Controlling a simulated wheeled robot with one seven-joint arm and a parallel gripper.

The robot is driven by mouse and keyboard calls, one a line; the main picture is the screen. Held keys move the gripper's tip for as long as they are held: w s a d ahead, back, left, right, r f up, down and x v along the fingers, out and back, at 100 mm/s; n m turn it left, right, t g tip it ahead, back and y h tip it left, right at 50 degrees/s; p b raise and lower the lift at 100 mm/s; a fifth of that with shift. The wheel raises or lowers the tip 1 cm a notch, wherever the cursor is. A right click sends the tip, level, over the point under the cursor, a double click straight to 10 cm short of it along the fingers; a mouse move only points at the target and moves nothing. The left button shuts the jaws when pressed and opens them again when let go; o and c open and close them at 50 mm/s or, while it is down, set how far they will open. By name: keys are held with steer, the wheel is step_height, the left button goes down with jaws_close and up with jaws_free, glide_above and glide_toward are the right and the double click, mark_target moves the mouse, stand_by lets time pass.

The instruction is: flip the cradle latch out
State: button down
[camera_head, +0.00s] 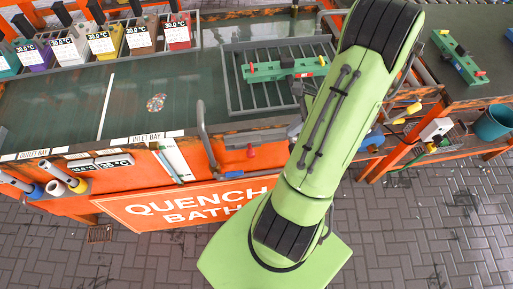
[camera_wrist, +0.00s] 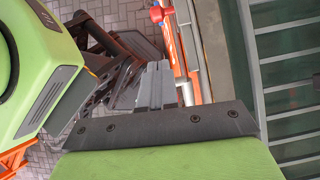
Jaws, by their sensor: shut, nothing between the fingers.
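A red knob also shows at the top of the wrist view (camera_wrist: 157,14). My gripper (camera_wrist: 158,66) is shut and empty, its grey fingers pointing towards the bath's orange edge, apart from the red knob in the picture. In the head view my green arm covers the cradle's right side, and the fingertips are not clear.
The bath's orange front wall (camera_head: 222,206) carries a bent grey pipe handle (camera_head: 203,130). Coloured boxes with temperature labels (camera_head: 103,42) stand at the back left. A side table (camera_head: 475,95) at the right holds another green bar (camera_head: 459,57). A teal bucket (camera_head: 493,122) is nearby.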

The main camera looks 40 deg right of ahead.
steer(key=w+a+r+b+x, duration=0.1)
steer(key=b+x, duration=0.3)
steer(key=x, duration=0.9)
steer(key=shift+w+a, duration=0.15)
steer(key=shift+a, duration=0.1)
steer(key=shift+f, duration=0.1)
